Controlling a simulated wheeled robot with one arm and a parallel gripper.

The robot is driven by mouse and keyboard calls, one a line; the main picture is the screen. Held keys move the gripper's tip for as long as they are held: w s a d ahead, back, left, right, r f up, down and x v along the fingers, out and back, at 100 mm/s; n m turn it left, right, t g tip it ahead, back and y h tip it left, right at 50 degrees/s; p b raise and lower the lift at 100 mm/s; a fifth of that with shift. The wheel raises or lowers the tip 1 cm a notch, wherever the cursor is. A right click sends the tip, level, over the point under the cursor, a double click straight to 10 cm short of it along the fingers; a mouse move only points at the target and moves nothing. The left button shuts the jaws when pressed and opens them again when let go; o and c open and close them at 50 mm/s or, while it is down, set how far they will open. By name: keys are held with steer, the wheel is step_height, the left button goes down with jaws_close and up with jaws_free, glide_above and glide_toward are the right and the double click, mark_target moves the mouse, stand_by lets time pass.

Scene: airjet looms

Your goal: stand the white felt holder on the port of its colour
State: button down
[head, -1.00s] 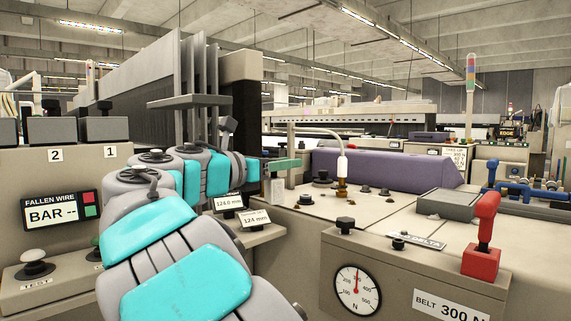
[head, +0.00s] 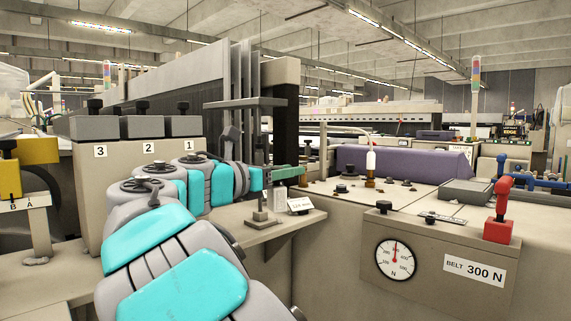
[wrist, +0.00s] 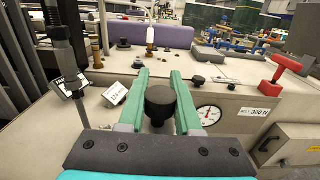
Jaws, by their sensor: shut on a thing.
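The holder is in the air near the small shelf beside the loom panel. The panel (head: 335,193) carries several small dark and brassy fittings, too small to tell a white port among them.
A slim white bottle-like part (head: 371,158) stands on the panel before a purple cover (head: 405,160). A grey post on a foot (head: 262,217) and a small sign (head: 300,205) stand on the shelf near my gripper. A red lever (head: 501,210) rises at the right.

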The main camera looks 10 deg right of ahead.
steer(key=d+f, duration=0.3)
steer(key=f, duration=1.3)
steer(key=w+d+f, duration=0.1)
steer(key=d+f, duration=0.2)
steer(key=f, duration=1.3)
steer(key=d+f+t, duration=0.1)
steer(key=d+f, duration=0.2)
steer(key=f, duration=1.4)
steer(key=shift+w+n+y, duration=0.4)
steer(key=shift+f, duration=0.1)
